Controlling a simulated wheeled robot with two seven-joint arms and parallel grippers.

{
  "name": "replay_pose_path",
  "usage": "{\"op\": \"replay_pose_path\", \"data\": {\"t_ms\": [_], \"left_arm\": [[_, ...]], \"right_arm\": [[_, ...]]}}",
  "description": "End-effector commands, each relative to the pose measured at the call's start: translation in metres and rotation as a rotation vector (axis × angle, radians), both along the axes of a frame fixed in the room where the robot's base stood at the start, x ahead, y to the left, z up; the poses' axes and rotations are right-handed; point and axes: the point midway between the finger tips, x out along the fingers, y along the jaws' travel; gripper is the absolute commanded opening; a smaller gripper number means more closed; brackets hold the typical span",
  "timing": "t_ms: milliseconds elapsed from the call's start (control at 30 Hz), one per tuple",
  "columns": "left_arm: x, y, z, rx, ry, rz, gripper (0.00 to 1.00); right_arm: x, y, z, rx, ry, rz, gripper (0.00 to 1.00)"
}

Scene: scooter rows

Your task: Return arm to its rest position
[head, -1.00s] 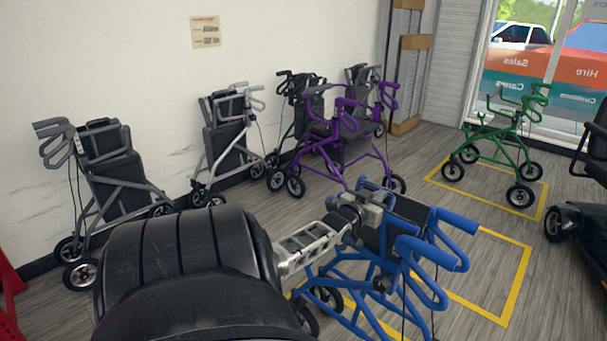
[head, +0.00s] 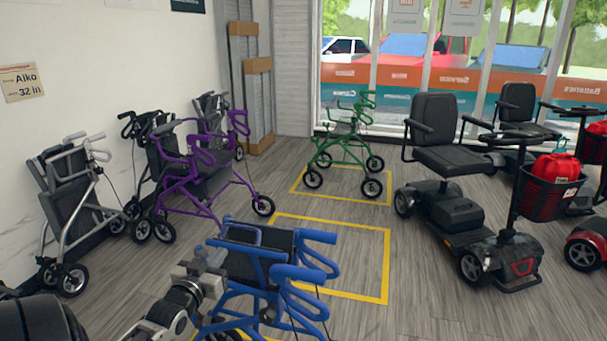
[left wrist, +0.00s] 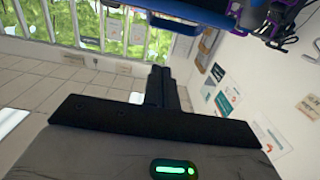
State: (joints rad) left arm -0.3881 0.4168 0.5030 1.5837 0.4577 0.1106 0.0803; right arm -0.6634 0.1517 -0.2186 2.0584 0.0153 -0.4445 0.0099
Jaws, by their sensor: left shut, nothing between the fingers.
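My left arm comes in from the bottom left of the head view. Its gripper (head: 208,275) is beside the near left side of the blue rollator (head: 302,272), overlapping its frame in the picture; I cannot tell whether they touch. In the left wrist view the two black fingers (left wrist: 161,88) are together with nothing between them. The blue rollator stands upright, partly across the yellow floor outline. My right gripper is in neither view.
A purple rollator (head: 190,185) and a silver rollator (head: 62,215) stand along the left wall. A green rollator (head: 345,145) stands in a yellow outline at the back. A black mobility scooter (head: 450,205) is at the right. Floor (head: 420,300) is free between it and the blue rollator.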

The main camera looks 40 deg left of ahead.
Motion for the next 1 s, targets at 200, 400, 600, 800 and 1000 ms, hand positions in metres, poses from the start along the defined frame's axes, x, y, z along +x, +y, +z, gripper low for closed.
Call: {"op": "replay_pose_path", "data": {"t_ms": [200, 400, 600, 800, 1000], "left_arm": [[0.002, -0.011, -0.007, -0.005, 0.022, -0.019, 0.0], [0.004, -0.102, -0.058, -0.035, 0.192, -0.175, 0.0], [-0.021, -0.246, -0.108, -0.068, 0.409, -0.408, 0.0], [-0.061, -0.365, -0.119, -0.091, 0.551, -0.598, 0.0], [-0.084, -0.418, -0.114, -0.103, 0.605, -0.684, 0.0]], "right_arm": [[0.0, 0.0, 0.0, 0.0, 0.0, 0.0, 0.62], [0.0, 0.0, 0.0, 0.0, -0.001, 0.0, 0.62], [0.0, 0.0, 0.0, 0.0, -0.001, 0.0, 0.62], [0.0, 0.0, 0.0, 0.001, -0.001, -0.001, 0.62], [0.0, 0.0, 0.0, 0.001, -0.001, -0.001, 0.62]]}}
